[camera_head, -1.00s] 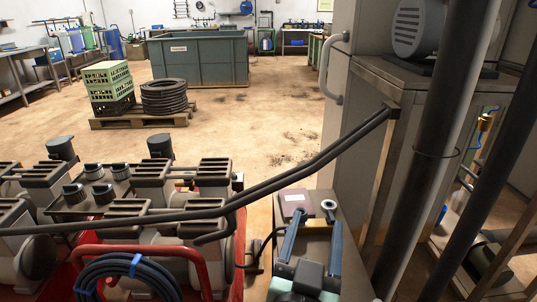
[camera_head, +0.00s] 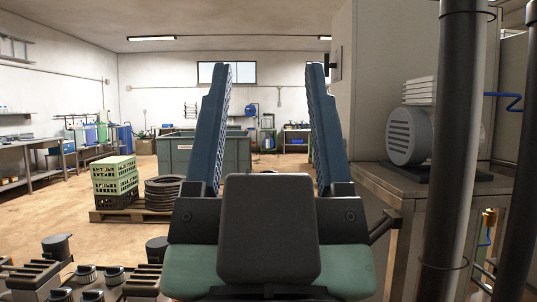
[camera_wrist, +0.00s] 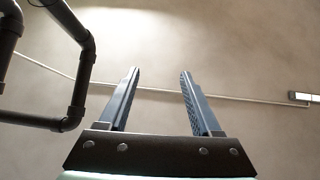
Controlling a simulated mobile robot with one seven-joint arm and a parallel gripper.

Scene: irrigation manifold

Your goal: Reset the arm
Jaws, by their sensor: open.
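My gripper (camera_head: 265,130) rises upright in the middle of the head view, with its two blue ribbed fingers pointing up and spread wide apart. Nothing is between the fingers. In the wrist view my gripper (camera_wrist: 160,95) is also open and empty, with a plain beige surface and a thin pipe beyond it. The gripper hides part of the room behind it in the head view.
A black vertical pipe (camera_head: 455,130) and a grey cabinet with a motor (camera_head: 409,135) stand close at right. Manifold parts (camera_head: 90,280) fill the lower left. Green crates (camera_head: 115,176) and a grey-green bin (camera_head: 173,155) stand farther back. Dark pipes (camera_wrist: 78,75) show at upper left in the wrist view.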

